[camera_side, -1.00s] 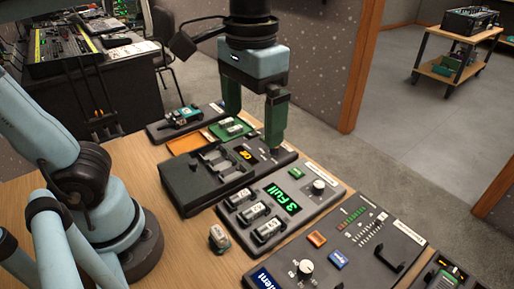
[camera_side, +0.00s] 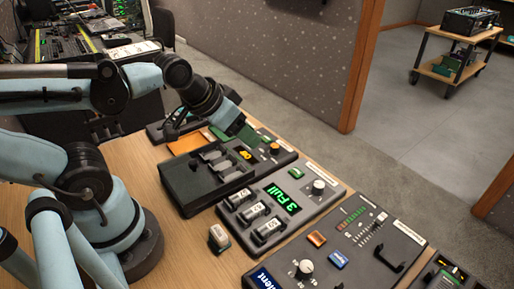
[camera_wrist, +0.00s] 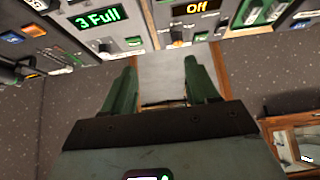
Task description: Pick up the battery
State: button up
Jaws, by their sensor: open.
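A small white-and-dark block that looks like a battery (camera_side: 218,236) stands on the wooden table, left of the charger. Similar blocks, one of them a labelled battery (camera_side: 252,213), sit in the slots of the charger (camera_side: 315,212), whose green display reads "3 Full". My gripper (camera_side: 247,135) is over the far end of the devices, well away from the loose block. In the wrist view my gripper (camera_wrist: 160,70) is open, with nothing between its green fingers. There, the "3 Full" display (camera_wrist: 97,17) is at upper left; the loose block cannot be made out.
A dark slotted box (camera_side: 185,180) stands behind the charger, beside a unit with an orange display (camera_side: 245,155). A fader panel (camera_side: 350,248) is in front. Bare table surrounds the loose block.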

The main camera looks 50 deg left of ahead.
jog(key=shift+d, duration=0.15)
jog(key=shift+c, duration=0.5)
jog(key=g, duration=0.3)
send_near(254, 210)
jog(key=shift+w+x, duration=0.25)
jog(key=shift+x, duration=1.05)
jog(key=shift+w+f, duration=0.1)
jog(key=shift+f, duration=0.15)
jog(key=shift+f, duration=0.1)
jog(key=shift+s+x, duration=0.2)
jog(key=shift+x, duration=2.3)
